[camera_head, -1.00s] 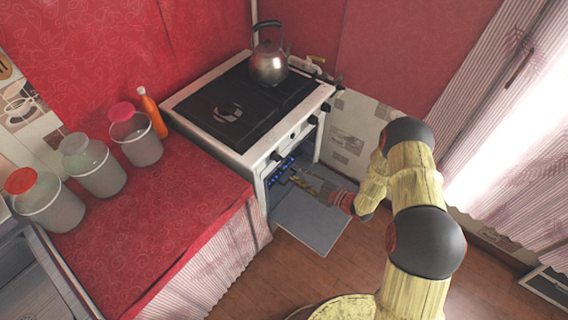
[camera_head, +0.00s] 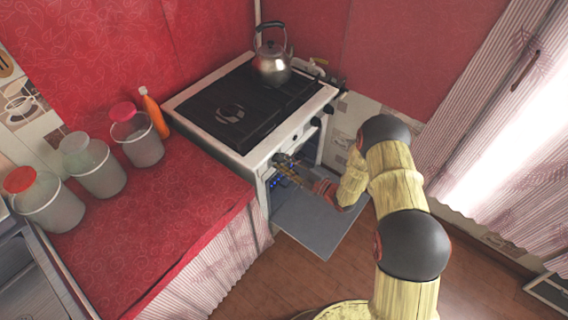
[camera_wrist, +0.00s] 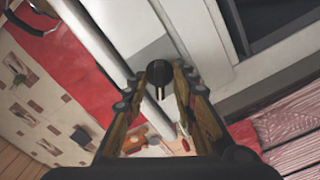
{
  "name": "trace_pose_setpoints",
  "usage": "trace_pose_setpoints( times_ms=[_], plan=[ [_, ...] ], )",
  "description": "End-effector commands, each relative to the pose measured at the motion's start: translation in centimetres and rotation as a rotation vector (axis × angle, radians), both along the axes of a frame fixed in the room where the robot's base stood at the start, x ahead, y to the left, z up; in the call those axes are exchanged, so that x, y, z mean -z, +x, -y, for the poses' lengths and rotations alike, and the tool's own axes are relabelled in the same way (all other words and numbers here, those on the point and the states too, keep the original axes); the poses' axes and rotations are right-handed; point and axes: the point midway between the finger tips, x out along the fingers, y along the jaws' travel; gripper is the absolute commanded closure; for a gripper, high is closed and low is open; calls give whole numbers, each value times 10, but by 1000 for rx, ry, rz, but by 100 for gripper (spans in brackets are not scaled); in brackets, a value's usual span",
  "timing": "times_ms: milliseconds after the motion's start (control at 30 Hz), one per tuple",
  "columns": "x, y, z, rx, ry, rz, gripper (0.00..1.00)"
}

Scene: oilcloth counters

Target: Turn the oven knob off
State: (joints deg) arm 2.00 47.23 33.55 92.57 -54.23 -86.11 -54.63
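The white stove (camera_head: 262,158) has a row of dark knobs along its front panel, and its oven door (camera_head: 325,228) hangs open below. My gripper (camera_head: 284,165) is at the left part of the panel, where it covers part of the front. In the wrist view a dark round knob (camera_wrist: 159,73) with a light mark sits between the tips of my gripper (camera_wrist: 160,84). The fingers stand apart on either side of the knob, and I see no clear contact. I cannot tell from the markings which setting the knob is at.
A metal kettle (camera_head: 271,64) stands at the back of the black cooktop (camera_head: 235,108). An orange bottle (camera_head: 154,113) and several jars stand on the red counter (camera_head: 165,205) to the left. Blue flames or lights show inside the oven. The wooden floor to the right is clear.

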Motion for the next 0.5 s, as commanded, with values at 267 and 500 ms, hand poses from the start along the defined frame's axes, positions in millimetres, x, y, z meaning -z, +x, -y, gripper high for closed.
trace_pose_setpoints(
  times_ms=[267,500],
  plan=[
    [0,0,0,0,1,-1,79],
    [0,0,0,0,1,-1,93]
  ],
)
